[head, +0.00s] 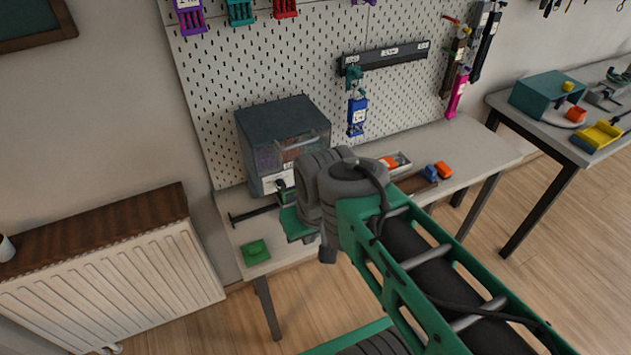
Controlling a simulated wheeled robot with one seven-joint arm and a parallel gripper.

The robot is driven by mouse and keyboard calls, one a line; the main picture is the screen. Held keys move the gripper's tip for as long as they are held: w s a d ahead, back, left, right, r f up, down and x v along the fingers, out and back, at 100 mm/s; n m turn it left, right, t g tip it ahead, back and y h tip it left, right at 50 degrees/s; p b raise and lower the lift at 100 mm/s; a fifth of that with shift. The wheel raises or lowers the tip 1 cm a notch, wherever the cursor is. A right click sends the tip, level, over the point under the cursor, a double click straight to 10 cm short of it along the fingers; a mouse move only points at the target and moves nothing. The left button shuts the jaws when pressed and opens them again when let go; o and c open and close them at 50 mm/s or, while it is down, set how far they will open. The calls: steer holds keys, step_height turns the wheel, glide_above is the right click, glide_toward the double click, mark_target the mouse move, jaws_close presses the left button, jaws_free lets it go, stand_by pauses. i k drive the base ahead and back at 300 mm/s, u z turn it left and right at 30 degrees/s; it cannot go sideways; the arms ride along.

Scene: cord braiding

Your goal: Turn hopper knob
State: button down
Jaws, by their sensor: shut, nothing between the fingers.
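The hopper (285,140) is a grey box with a dark lid and a clear front with coloured contents behind it. It stands on the bench against the pegboard. It has a pale label low on its front.
A green square tray (256,252) lies at the bench's front left. A dark bar (254,214) lies behind it. Blue and orange blocks (443,169) sit on the right of the bench (480,150). A radiator (110,270) stands left. Another table (560,135) stands right.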

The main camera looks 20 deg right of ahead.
mark_target(281, 185)
steer(key=z, duration=0.05)
steer(key=k, duration=1.2)
steer(key=u, duration=0.8)
steer(key=i, duration=1.1)
steer(key=z, duration=0.05)
